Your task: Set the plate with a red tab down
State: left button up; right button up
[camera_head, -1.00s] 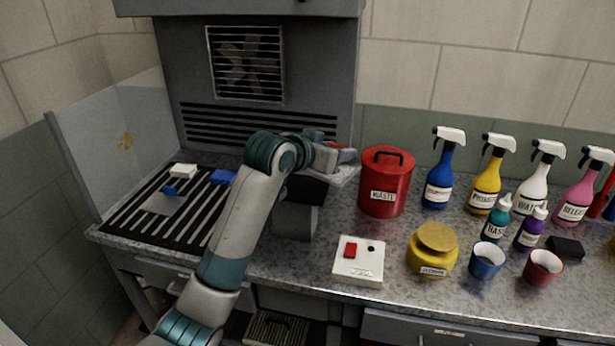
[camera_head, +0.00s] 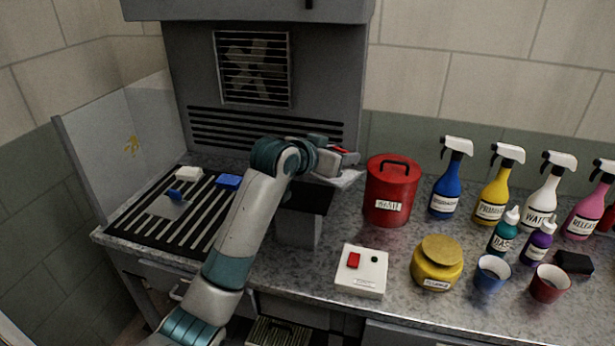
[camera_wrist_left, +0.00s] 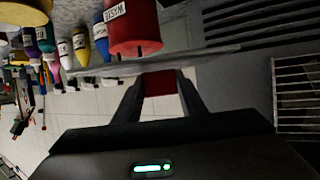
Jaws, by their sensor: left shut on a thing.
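My left gripper (camera_head: 343,157) is shut on the plate with a red tab (camera_head: 346,179), a thin light-grey sheet. It holds the sheet above the counter, between a dark grey block and the red waste bin. In the left wrist view, the red tab (camera_wrist_left: 160,84) is between the fingers of my left gripper (camera_wrist_left: 160,95), and the plate (camera_wrist_left: 205,56) shows almost edge-on beyond them. My right gripper is out of view.
The red waste bin (camera_head: 391,192) stands close right of the held plate. The dark grey block (camera_head: 299,229) is below it. A white switch box (camera_head: 361,271), yellow jar (camera_head: 437,264), cups and spray bottles fill the right. White and blue blocks sit on the grate (camera_head: 139,229).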

pick_arm(q)
jog(key=p, duration=0.3)
send_over(309, 186)
jog(key=f, duration=0.4)
jog(key=shift+s+d, duration=0.2)
jog(key=shift+d, duration=0.1)
jog(key=shift+w+a+f, duration=0.2)
jog(key=shift+a+f, duration=0.15)
jog(key=shift+f, duration=0.35)
notch_tip(309, 186, down, 3)
jog(key=shift+r+p, duration=0.1)
jog(key=shift+p, duration=0.75)
jog(key=shift+f, duration=0.3)
jog(key=shift+f, duration=0.1)
jog(key=o, duration=1.1)
jog(key=shift+o, duration=0.2)
